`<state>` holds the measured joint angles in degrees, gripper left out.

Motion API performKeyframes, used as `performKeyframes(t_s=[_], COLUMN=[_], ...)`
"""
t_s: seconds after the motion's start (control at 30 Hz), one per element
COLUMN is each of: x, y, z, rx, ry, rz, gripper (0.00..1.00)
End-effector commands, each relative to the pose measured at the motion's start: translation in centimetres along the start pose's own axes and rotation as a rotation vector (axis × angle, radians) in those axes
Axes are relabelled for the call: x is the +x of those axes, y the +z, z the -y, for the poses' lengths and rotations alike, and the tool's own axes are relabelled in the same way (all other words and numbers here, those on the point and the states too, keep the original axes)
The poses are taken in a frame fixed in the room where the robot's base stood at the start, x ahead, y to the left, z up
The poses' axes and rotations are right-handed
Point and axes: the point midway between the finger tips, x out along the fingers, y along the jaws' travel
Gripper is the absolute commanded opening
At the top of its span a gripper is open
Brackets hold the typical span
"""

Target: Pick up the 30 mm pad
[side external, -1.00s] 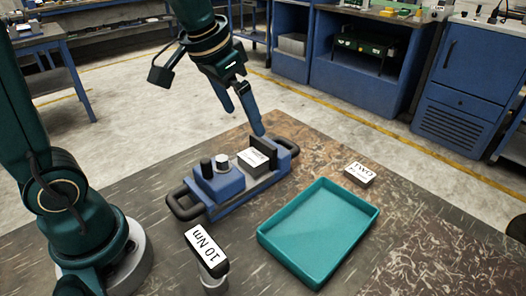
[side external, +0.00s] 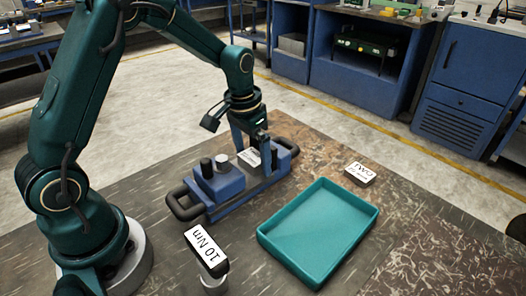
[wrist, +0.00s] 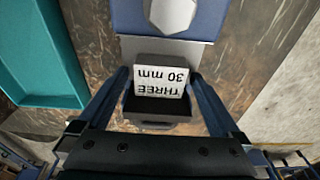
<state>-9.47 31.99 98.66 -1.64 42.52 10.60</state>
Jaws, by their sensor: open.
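The 30 mm pad (wrist: 160,82), a white-topped block marked "THREE 30 mm", lies between my fingers in the wrist view. In the side view the pad (side external: 247,157) sits in the blue vise-like fixture (side external: 222,184), partly hidden by my gripper. My gripper (wrist: 158,77) is open, with one finger on each side of the pad. Gaps appear to show beside it, though contact is hard to judge. In the side view my gripper (side external: 252,152) is low over the right part of the fixture, pointing down.
A second pad marked "TWO" (side external: 360,174) lies on the table behind the empty teal tray (side external: 318,236). A tool labelled "10 Nm" (side external: 207,250) stands in front. Black and light knobs (side external: 222,162) rise from the fixture's left part. A dark fixture jaw (wrist: 157,106) borders the pad.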

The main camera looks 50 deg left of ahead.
Motion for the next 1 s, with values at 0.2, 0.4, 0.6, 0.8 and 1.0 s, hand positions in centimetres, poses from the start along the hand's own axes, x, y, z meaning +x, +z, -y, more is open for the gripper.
performKeyframes(t_s=[0.2,0.4,0.6,0.8,1.0], x=[0.18,0.15,0.08,0.05,-0.54], y=[0.01,0.01,-0.08,-0.07,0.07], z=[-0.02,-0.02,-0.02,-0.01,0.00], rx=[0.000,0.000,0.000,0.000,0.000], ry=[0.000,0.000,0.000,0.000,0.000], rz=[0.000,0.000,-0.003,-0.004,-0.006], gripper=[1.00,0.43,0.00,0.00,0.00])
